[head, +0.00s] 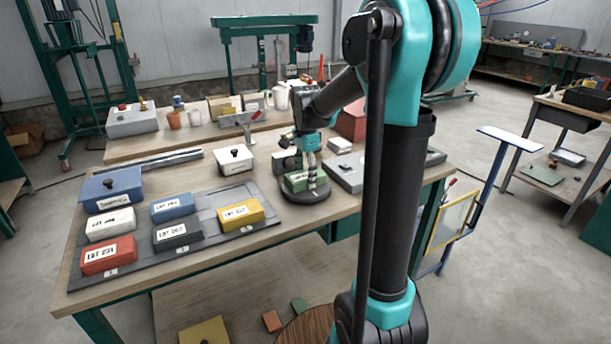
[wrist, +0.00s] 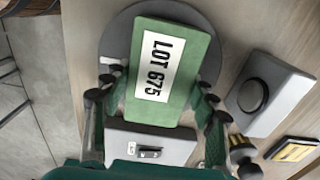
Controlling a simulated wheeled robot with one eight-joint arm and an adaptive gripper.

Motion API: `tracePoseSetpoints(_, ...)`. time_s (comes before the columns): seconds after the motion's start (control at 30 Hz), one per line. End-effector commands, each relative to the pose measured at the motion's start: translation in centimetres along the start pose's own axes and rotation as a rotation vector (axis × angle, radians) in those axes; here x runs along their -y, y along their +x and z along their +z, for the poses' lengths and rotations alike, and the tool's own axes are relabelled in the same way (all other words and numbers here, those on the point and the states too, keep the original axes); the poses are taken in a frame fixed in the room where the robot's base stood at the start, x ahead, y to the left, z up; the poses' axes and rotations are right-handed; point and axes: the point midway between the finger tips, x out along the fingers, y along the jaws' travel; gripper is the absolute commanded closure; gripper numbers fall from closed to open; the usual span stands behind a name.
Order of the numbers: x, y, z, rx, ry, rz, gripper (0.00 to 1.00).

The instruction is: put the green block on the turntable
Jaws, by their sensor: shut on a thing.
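The green block (head: 301,182), labelled LOT 675, is at the round dark turntable (head: 318,196) on the workbench. In the wrist view the green block (wrist: 170,95) lies over the grey disc of the turntable (wrist: 113,42), with the disc showing around its far end and sides. My gripper (head: 311,175) is above the turntable, pointing down, with its fingers on both sides of the block. In the wrist view my gripper (wrist: 152,98) is shut on the block's near part. I cannot tell whether the block's underside touches the disc.
A dark tray (head: 210,200) at left holds white, blue, dark, red and yellow labelled blocks. A blue box (head: 111,186) and a white box (head: 235,159), each with a black knob, stand nearby. A grey device (head: 346,176) sits close to the turntable's right.

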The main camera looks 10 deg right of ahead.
Motion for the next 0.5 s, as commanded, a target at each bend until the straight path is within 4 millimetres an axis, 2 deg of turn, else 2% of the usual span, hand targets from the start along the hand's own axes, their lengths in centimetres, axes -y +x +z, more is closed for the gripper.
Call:
tracePoseSetpoints(0.23,0.01,0.25,0.0,0.0,0.0,0.0,0.93)
tracePoseSetpoints(0.27,0.01,0.27,0.0,0.0,0.0,0.0,0.4)
tracePoseSetpoints(0.4,0.0,0.24,0.0,0.0,0.0,0.0,0.22)
tracePoseSetpoints(0.5,0.0,0.23,0.0,0.0,0.0,0.0,0.21)
